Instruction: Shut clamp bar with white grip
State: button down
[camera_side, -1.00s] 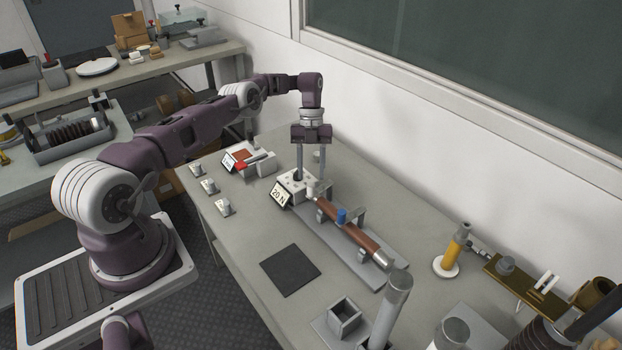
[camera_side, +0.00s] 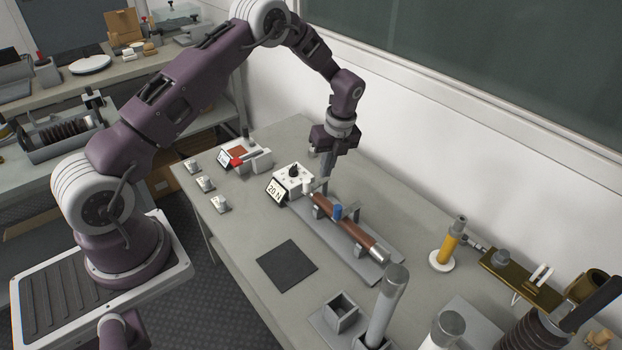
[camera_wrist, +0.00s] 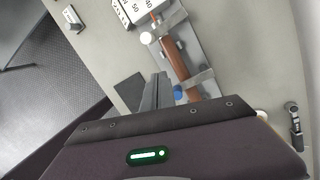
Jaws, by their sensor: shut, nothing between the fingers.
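The clamp bar with the white grip (camera_side: 308,187) is at the dial-box end of the brown fuse tube (camera_side: 350,230). The white grip also shows in the wrist view (camera_wrist: 147,38), its bar crossing the tube in the picture. I cannot tell whether that bar is fully down. A second clamp with a blue grip (camera_side: 338,212) is farther along the tube. My gripper (camera_side: 325,182) is shut and empty, with its fingers pointing down close to the white-grip clamp. Its fingers (camera_wrist: 155,92) also show in the wrist view. Any contact with the clamp is unclear.
A white dial box (camera_side: 293,176) with a black knob and a "20 N" display stands just left of the clamp. The grey fixture base (camera_side: 385,258) carries the tube. A dark square mat (camera_side: 287,265) lies in front. A yellow cylinder (camera_side: 452,243) stands at right.

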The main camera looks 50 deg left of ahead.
jog(key=s+a+f+n+t, duration=0.1)
jog(key=a+f, duration=0.3)
jog(key=f, duration=0.4)
jog(key=shift+a+f+n+y, duration=0.2)
jog(key=shift+n+y, duration=0.2)
jog(key=shift+s+a, duration=0.1)
jog(key=shift+s, duration=0.05)
